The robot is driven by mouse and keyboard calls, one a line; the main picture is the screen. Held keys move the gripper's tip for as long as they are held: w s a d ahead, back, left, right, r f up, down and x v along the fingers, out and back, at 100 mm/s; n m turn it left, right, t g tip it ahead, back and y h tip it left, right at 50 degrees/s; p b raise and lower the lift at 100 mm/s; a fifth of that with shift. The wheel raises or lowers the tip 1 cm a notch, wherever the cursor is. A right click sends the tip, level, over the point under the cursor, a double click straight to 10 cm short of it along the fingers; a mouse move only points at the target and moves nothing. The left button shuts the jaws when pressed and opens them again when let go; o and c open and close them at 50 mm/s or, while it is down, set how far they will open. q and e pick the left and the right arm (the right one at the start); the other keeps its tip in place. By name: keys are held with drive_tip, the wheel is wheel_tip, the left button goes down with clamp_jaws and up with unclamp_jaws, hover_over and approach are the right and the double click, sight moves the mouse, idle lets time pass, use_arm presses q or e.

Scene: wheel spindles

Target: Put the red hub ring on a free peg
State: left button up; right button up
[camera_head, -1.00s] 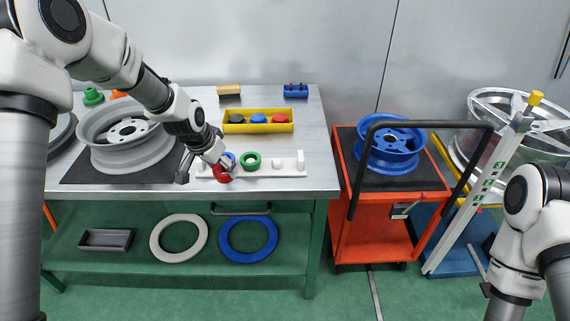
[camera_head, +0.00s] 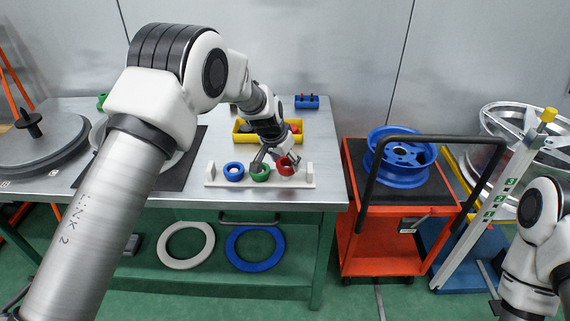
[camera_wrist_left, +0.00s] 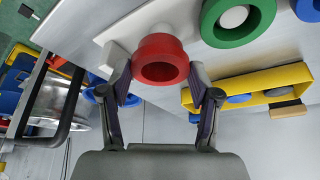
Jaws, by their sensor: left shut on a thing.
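The red hub ring (camera_head: 286,167) is between the fingers of my left gripper (camera_head: 275,160), which is shut on it. In the left wrist view the ring (camera_wrist_left: 160,60) sits between the two fingertips, its opening facing the camera. It is at the right end of the white peg rack (camera_head: 220,183), right of the green ring (camera_head: 260,173). The blue ring (camera_head: 233,170) is at the rack's left end. My right gripper is out of view.
The yellow tray (camera_head: 239,138) with coloured pieces stands behind the rack, partly hidden by my left arm. A blue block (camera_head: 307,102) lies farther back. The red cart (camera_head: 385,245) with a blue wheel (camera_head: 402,158) stands right of the bench.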

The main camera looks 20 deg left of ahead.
use_arm(q)
wheel_tip(320, 180, down, 2)
drive_tip(key=shift+a+f, duration=0.15)
drive_tip(key=shift+f, duration=0.15)
drive_tip(key=o, duration=0.5)
drive_tip(key=shift+c, duration=0.2)
drive_tip(key=shift+r, duration=0.25)
drive_tip(key=v, duration=1.1)
drive_tip(key=shift+r+b, duration=0.3)
drive_tip(key=shift+r, duration=0.1)
drive_tip(key=shift+s, duration=0.15)
